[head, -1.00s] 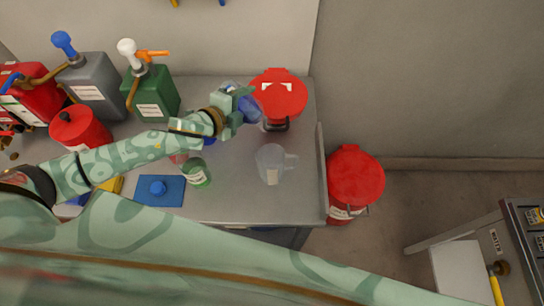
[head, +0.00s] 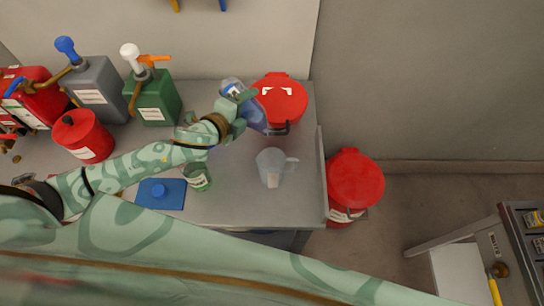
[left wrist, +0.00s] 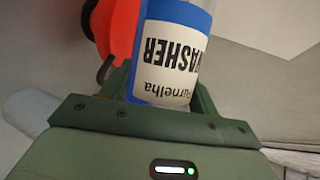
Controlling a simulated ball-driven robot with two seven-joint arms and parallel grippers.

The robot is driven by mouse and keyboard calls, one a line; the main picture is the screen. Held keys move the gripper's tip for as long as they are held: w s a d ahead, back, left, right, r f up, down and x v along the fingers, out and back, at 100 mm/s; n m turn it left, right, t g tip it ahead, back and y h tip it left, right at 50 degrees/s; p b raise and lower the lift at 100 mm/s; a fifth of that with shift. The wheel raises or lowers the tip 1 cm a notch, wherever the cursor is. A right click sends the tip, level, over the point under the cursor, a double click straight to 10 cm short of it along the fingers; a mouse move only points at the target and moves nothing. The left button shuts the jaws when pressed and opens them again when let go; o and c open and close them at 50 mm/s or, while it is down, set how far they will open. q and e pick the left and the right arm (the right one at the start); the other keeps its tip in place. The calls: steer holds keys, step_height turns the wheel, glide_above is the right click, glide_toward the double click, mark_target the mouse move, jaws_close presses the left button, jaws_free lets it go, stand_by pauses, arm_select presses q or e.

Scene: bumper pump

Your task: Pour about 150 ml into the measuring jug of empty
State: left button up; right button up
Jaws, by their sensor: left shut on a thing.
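My left gripper (head: 243,106) is shut on a clear bottle of blue liquid (head: 255,117), above the back of the bench. The bottle is tilted, with one end towards the back left and the other towards the jug side. In the left wrist view the bottle (left wrist: 172,55) sits between the fingers, its white "WASHER" label upside down. The clear measuring jug (head: 270,164) stands upright on the bench, in front of and to the right of the bottle, handle to the right. I see no stream between them. My right gripper is out of view.
A red lidded bin (head: 281,97) stands right behind the bottle. Pump cans (head: 97,90) line the back left. Another red bin (head: 354,180) stands beyond the bench's right edge.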

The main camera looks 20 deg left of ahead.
arm_select(q)
steer(key=shift+m, duration=0.3)
steer(key=shift+w+a+b, duration=0.15)
steer(key=shift+a+b, duration=0.1)
steer(key=shift+b, duration=0.05)
steer(key=shift+w+a+f, duration=0.1)
steer(key=shift+w+a, duration=0.3)
steer(key=shift+a, duration=0.25)
steer(key=shift+w+a+f+t, duration=0.1)
steer(key=shift+w+a+t, duration=0.05)
steer(key=shift+t, duration=0.15)
steer(key=shift+f+m+y+b, duration=0.35)
steer(key=shift+m+b, duration=0.15)
steer(key=shift+b, duration=0.3)
stand_by(1.4)
steer(key=r+p, duration=0.1)
steer(key=n+p, duration=0.1)
steer(key=r+n+p, duration=0.1)
steer(key=shift+w+a+r, duration=0.3)
steer(key=shift+w+a, duration=0.05)
steer(key=shift+a+f+n+g+h+b, duration=0.2)
steer(key=shift+f+n+g+h+b, duration=0.35)
steer(key=shift+f+g+b, duration=0.45)
steer(key=shift+w+f, duration=0.15)
steer(key=shift+f, duration=0.15)
steer(key=shift+d+r+n+p, duration=0.1)
steer(key=shift+n+p, duration=0.15)
steer(key=shift+p, duration=0.3)
